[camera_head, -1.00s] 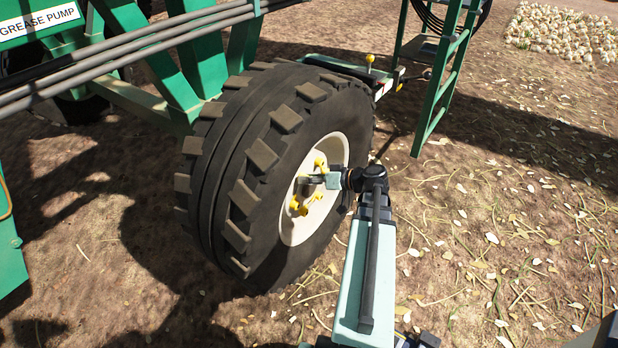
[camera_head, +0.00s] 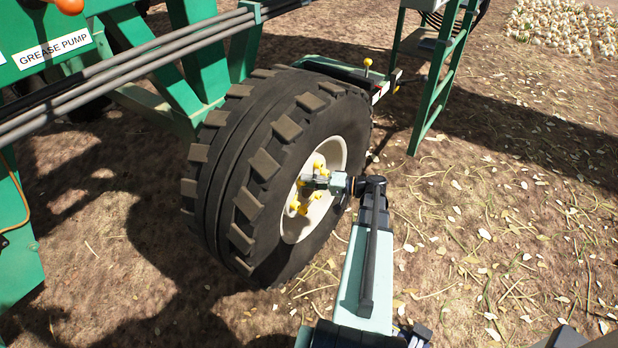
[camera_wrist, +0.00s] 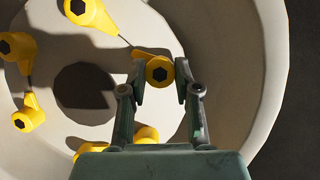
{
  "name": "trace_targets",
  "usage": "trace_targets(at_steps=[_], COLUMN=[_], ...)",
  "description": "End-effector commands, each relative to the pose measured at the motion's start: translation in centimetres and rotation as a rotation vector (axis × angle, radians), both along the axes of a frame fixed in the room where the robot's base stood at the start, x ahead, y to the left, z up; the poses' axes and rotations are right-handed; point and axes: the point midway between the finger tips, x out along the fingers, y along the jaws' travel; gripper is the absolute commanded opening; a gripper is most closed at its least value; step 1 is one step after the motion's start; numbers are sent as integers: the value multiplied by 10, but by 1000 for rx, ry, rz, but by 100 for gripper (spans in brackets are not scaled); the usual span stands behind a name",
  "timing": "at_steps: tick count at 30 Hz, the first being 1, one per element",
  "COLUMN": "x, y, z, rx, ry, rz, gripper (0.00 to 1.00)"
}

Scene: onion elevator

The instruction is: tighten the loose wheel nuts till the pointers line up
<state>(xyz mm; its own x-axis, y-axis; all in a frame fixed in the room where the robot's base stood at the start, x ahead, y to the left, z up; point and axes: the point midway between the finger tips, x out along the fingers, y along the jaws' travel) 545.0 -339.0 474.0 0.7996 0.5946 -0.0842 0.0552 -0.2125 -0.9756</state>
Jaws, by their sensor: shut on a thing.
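The wheel (camera_head: 285,165) has a black lugged tyre and a cream rim, and stands upright on the soil. In the wrist view the rim (camera_wrist: 240,75) carries several yellow nut pointers around a dark centre hole. My gripper (camera_wrist: 160,76) is shut on a yellow wheel nut (camera_wrist: 160,73) with a dark hexagonal centre, at the right of the ring. Other pointers show at the top (camera_wrist: 85,10), upper left (camera_wrist: 17,46) and left (camera_wrist: 29,117). Those at the bottom (camera_wrist: 146,134) are partly hidden behind my gripper. In the head view my gripper (camera_head: 310,182) reaches the hub from the right.
The green machine frame (camera_head: 200,50) and grey pipes (camera_head: 130,70) are above and left of the wheel. A green ladder (camera_head: 437,90) stands behind it at the right. Leaf-strewn ground (camera_head: 500,230) is open at the right.

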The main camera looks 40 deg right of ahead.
Motion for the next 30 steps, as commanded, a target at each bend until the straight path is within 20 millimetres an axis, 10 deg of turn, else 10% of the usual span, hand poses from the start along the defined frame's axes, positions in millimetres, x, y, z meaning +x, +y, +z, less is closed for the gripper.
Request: trace_targets(at_steps=[24, 25, 26, 30], x=[1, 1, 1, 1], y=[0, 0, 0, 0], z=[0, 0, 0, -1], rx=[130, 130, 130, 128], ry=[33, 33, 33, 33], rz=[-1, -1, -1, -1], gripper=[0, 39, 49, 57])
